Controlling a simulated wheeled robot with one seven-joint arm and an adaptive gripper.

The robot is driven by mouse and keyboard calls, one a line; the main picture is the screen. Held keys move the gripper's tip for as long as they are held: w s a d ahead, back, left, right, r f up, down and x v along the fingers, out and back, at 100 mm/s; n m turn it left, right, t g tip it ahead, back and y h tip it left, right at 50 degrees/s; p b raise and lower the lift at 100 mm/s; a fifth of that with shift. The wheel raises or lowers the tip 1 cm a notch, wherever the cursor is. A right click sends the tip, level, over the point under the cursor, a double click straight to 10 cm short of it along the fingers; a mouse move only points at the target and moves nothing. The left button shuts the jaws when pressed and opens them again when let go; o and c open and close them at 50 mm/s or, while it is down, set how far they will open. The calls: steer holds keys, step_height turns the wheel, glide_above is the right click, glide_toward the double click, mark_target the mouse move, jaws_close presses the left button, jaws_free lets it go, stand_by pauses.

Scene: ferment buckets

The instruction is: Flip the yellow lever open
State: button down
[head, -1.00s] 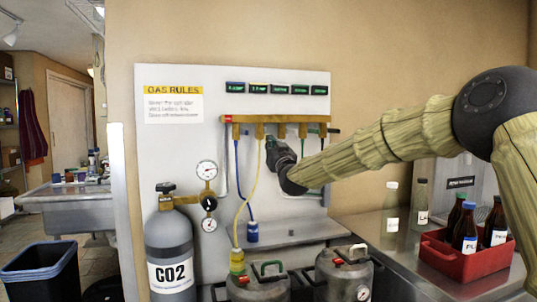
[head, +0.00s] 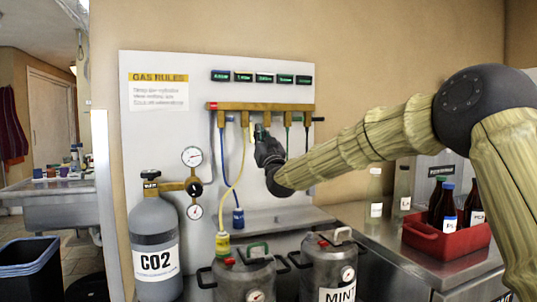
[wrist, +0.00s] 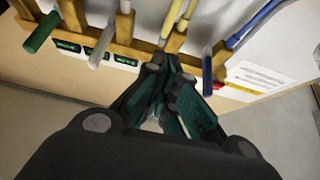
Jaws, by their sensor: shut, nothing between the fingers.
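A brass gas manifold (head: 265,106) runs across the white wall panel. The yellow hose (head: 243,155) hangs from one of its outlets and also shows in the wrist view (wrist: 172,18). My gripper (head: 260,131) is shut and empty, just below the manifold and right of the yellow hose. In the wrist view my shut gripper (wrist: 168,62) reaches up to the manifold beside the yellow hose's outlet. I cannot make out the yellow lever; the fingers may cover it. A blue lever (wrist: 207,70), a pale grey lever (wrist: 102,45) and a green lever (wrist: 42,32) stick out nearby.
A CO2 cylinder (head: 155,240) with gauges stands at the left. Metal kegs, one marked MINT (head: 333,265), stand below the panel. A red crate (head: 430,240) of bottles sits on the steel counter (head: 385,245) at right. Other hoses hang close to my gripper.

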steer(key=v, duration=0.9)
steer(key=shift+w+f, duration=0.2)
steer(key=shift+f, duration=0.15)
